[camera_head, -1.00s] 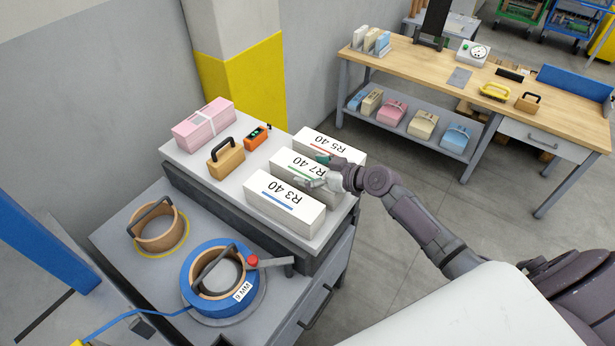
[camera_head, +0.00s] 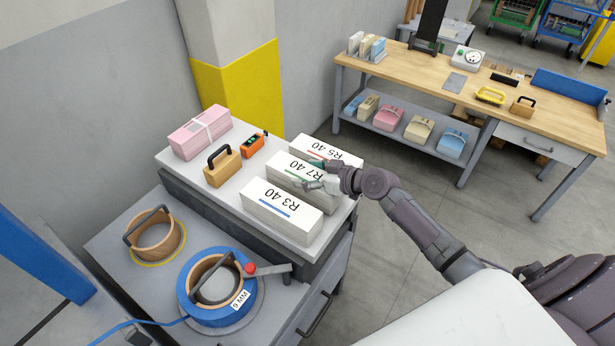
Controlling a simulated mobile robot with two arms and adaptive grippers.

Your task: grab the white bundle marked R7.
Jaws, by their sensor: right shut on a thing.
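The white bundle marked R7 40 (camera_head: 284,167), with a green stripe, lies on the grey cabinet top between two like bundles. My right gripper (camera_head: 312,174) reaches in from the right and is shut on the R7 bundle near its right end, hiding part of it. The bundle still looks level with its neighbours; I cannot tell whether it is lifted. My left gripper is not in view.
The R3 40 bundle (camera_head: 282,212) lies close in front and the R5 40 bundle (camera_head: 318,146) close behind. A pink bundle (camera_head: 201,133), a wooden block with a handle (camera_head: 223,168) and an orange device (camera_head: 254,145) stand to the left. Tape rolls sit lower in front.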

